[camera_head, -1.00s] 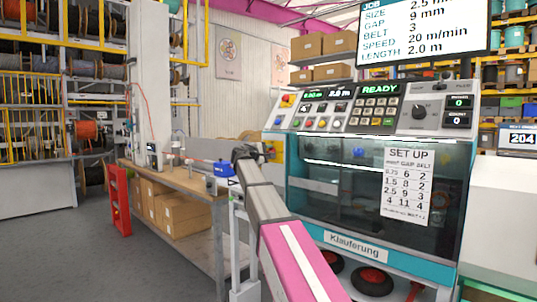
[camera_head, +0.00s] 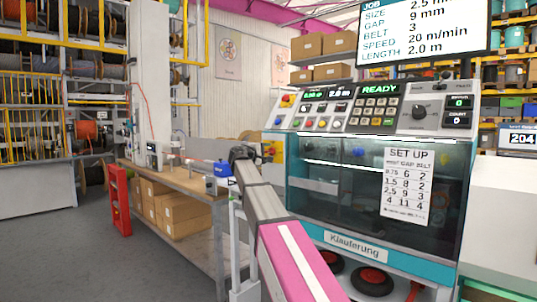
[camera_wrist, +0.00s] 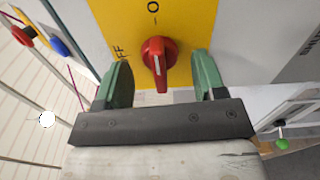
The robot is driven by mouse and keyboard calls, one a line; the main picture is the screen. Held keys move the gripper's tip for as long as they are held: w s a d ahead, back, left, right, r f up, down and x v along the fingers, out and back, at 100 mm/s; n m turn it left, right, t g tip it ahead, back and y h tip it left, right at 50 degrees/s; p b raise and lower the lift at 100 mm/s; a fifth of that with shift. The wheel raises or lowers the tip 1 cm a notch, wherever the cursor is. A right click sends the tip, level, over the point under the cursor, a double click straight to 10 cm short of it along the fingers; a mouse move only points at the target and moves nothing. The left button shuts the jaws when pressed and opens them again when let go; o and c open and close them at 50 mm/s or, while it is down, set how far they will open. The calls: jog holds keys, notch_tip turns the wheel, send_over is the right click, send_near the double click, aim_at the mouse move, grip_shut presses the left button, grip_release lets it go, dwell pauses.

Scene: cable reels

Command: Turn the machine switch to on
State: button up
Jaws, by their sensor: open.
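The red machine switch (camera_wrist: 158,62) is a rotary knob on a yellow plate (camera_wrist: 185,20) in the wrist view. A white line on the knob runs nearly up and down in the picture, on its lower part. Letters "FF" show at the plate's left and an "O" mark above the knob. My gripper (camera_wrist: 161,60) is open, with one green finger on each side of the knob and a visible gap to both. In the head view the yellow plate (camera_head: 279,151) is small, just right of my gripper (camera_head: 243,153); the knob is too small to read there.
The teal-framed machine (camera_head: 350,185) with its control panel (camera_head: 375,107) stands right of my arm. A workbench (camera_head: 180,180) with cardboard boxes (camera_head: 170,212) underneath and a red rack (camera_head: 119,200) are at left. Grey floor (camera_head: 70,255) is clear at lower left.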

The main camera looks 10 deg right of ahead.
jog(key=v, duration=0.6)
jog(key=shift+s+a, duration=0.2)
jog(key=shift+a, duration=0.05)
dwell(0.3)
jog(key=s+d+f+m+g+y, duration=0.15)
jog(key=s+f, duration=0.25)
jog(key=f, duration=0.8)
jog(key=s+d+f+g+y, duration=0.2)
jog(key=s+f+y, duration=0.15)
jog(key=f, duration=0.85)
jog(key=s+d+f+m+g+y, duration=0.15)
jog(key=s+f, duration=0.25)
jog(key=f, duration=0.8)
jog(key=s+a+f+m+g+y, duration=0.2)
jog(key=s+f+m+g+y, duration=0.3)
jog(key=s+f, duration=1.8)
jog(key=y, duration=0.3)
jog(key=shift+s+g, duration=0.3)
